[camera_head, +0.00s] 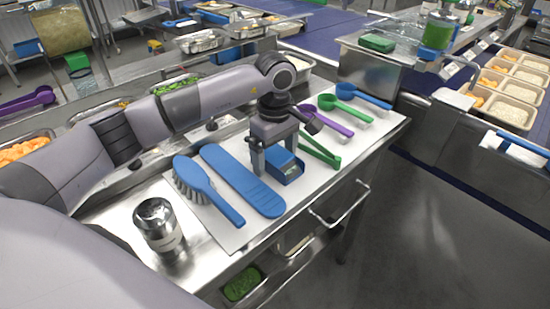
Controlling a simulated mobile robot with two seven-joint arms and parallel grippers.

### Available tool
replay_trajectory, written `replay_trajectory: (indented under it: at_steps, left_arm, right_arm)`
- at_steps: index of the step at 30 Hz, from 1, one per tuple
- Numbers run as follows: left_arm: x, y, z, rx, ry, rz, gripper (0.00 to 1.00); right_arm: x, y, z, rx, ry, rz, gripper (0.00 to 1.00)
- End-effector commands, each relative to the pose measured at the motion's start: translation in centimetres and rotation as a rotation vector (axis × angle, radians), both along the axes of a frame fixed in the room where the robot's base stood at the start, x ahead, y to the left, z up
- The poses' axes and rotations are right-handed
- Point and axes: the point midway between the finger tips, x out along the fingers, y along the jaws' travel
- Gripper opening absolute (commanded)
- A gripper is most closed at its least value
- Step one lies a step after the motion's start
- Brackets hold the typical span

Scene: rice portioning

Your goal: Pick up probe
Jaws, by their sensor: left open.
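My left gripper (275,153) points down over the white mat, open, with its fingers apart. A small blue box-like object (289,174) with a dark top is right at the fingers, partly hidden behind them. It may be the probe or its holder; I cannot tell which. I cannot tell whether the fingers touch it. No other thing in view is clearly a probe. My right gripper is not in view.
A blue brush (222,206) and a blue paddle (240,179) lie left of the gripper. Green tongs (320,152) and purple (328,122), green (343,109) and blue (362,96) scoops lie right. A shiny canister (158,224) stands at the front left.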

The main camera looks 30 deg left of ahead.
Motion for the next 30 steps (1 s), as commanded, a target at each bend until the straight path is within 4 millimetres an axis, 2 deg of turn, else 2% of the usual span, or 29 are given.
replay_trajectory:
  at_steps: [2, 3, 5, 6, 8, 20, 26, 30]
  left_arm:
    - [0.0, 0.0, 0.0, 0.0, 0.0, 0.0, 0.89]
    - [0.0, 0.0, 0.0, 0.0, 0.0, 0.0, 0.83]
    - [0.0, 0.0, 0.0, 0.0, 0.0, 0.0, 0.63]
    - [0.0, 0.0, 0.0, 0.0, 0.0, 0.0, 0.5]
    - [0.0, 0.0, 0.0, 0.0, 0.0, 0.0, 0.34]
    - [0.1, 0.0, 0.6, -0.001, -0.003, 0.0, 0.33]
    - [0.1, 0.0, 3.0, -0.001, -0.006, 0.0, 0.33]
    - [0.1, 0.0, 6.2, -0.001, -0.008, 0.001, 0.33]
  right_arm:
    - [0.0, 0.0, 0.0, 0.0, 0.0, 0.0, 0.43]
    - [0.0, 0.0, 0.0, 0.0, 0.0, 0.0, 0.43]
    - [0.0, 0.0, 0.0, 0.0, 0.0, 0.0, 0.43]
    - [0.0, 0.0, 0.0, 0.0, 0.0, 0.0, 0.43]
    - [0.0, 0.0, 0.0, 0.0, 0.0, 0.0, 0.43]
    - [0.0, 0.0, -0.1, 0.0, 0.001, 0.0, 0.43]
    - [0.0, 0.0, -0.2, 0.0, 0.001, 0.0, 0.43]
    - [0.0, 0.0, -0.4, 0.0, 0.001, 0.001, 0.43]
